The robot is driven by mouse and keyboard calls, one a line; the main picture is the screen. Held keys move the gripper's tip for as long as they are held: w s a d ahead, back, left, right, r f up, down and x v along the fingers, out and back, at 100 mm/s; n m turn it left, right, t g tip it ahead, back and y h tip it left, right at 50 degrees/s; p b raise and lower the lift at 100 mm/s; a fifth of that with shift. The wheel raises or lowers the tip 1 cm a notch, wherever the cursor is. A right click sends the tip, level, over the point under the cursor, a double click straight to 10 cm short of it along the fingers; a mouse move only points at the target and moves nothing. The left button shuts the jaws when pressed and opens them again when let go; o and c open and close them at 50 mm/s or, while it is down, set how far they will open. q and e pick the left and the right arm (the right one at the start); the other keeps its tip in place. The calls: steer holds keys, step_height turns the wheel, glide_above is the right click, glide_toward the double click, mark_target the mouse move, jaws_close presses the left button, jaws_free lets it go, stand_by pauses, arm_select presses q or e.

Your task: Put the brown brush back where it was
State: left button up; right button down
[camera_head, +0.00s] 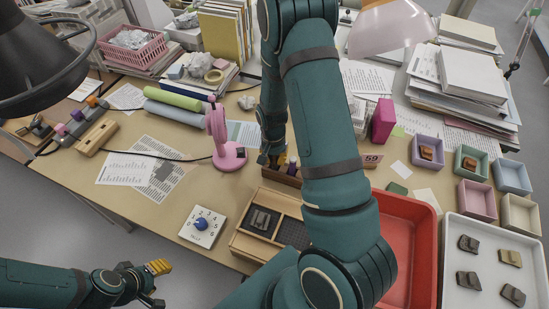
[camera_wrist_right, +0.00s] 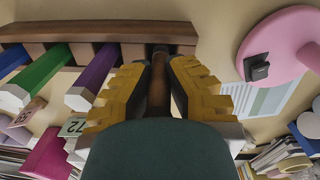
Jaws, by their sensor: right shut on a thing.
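My right gripper (camera_wrist_right: 158,90) is shut on the brown brush (camera_wrist_right: 158,98), whose dark handle runs between the yellow ridged fingers in the right wrist view. The brush's far end meets the edge of the brown wooden rack (camera_wrist_right: 100,31); I cannot tell whether it sits inside a slot. In the head view the right gripper (camera_head: 271,160) is over the rack (camera_head: 283,178), largely hidden by my own arm, and the brush cannot be made out. My left gripper (camera_head: 155,284) is open and empty at the bottom left, off the table.
Purple (camera_wrist_right: 92,78), green (camera_wrist_right: 40,72) and blue handles stand in the rack beside the brush. A pink fan-like stand (camera_head: 229,156) is left of the rack. A wooden tray (camera_head: 252,244) and a red tray (camera_head: 425,204) lie in front. A dial box (camera_head: 201,227) is nearby.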

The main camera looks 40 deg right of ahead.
steer(key=shift+r, duration=0.1)
steer(key=c, duration=1.1)
jaws_free()
steer(key=shift+f, duration=0.2)
steer(key=shift+c, duration=0.2)
steer(key=shift+r, duration=0.6)
steer(key=r+p, duration=0.1)
steer(key=r, duration=0.4)
steer(key=r+p, duration=0.1)
steer(key=r, duration=0.5)
steer(key=shift+w+a+r, duration=0.1)
steer(key=shift+a, duration=0.1)
